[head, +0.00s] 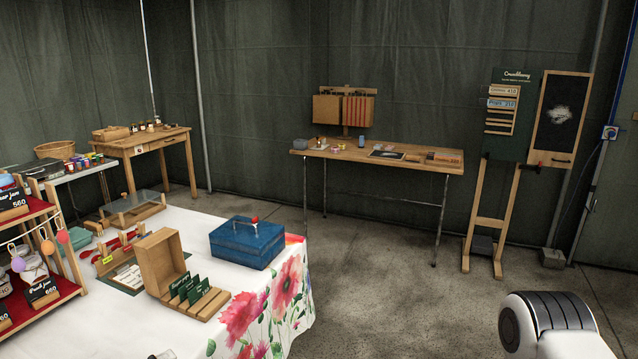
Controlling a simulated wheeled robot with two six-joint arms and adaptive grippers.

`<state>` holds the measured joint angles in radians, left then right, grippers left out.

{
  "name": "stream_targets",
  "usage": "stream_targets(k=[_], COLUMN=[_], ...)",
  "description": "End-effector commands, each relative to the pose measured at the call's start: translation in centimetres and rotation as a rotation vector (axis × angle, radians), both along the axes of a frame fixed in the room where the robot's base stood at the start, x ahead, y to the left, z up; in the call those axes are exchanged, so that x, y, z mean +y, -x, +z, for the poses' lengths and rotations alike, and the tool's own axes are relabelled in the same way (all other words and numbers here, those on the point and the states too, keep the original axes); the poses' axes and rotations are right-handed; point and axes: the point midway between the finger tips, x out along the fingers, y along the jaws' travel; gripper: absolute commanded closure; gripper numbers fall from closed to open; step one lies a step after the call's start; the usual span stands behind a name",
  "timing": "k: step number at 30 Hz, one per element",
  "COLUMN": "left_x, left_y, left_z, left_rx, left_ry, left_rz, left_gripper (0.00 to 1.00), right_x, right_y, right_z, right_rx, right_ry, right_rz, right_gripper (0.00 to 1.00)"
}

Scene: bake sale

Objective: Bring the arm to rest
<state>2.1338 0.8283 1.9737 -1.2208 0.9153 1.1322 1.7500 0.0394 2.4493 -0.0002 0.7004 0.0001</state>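A white and black rounded part of my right arm (550,325) shows at the bottom right corner, over the concrete floor. It looks like an arm link, and no fingers show on it. A small pale piece at the bottom edge, left of the middle, is too cut off to make out. Neither gripper is in view, so I cannot see whether they are open or hold anything.
A table with a white floral cloth (185,222) fills the lower left, bearing a blue box (246,243), a wooden box (160,262) and a red-shelved jam stand (70,262). A wooden table (445,166) and a sign stand (488,205) stand at the back. Concrete floor (400,290) between is clear.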

Motion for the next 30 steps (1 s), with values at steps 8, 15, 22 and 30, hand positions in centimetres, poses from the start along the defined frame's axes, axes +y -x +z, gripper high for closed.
stream_targets(k=[8, 15, 22, 30], left_x=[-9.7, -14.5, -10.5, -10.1], left_y=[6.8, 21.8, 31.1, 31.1], left_z=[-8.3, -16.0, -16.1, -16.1], left_rx=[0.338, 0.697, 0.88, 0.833], left_ry=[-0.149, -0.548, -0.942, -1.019], left_rz=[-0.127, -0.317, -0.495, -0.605], left_gripper=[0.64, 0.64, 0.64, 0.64], right_x=[0.0, 0.0, 0.0, 0.0], right_y=[0.0, 0.0, 0.0, 0.0], right_z=[2.0, 3.4, 3.3, 3.3], right_rx=[0.001, 0.001, 0.001, 0.001], right_ry=[0.0, 0.0, 0.0, 0.0], right_rz=[0.0, -0.001, -0.001, 0.0], right_gripper=[0.6, 0.6, 0.6, 0.6])
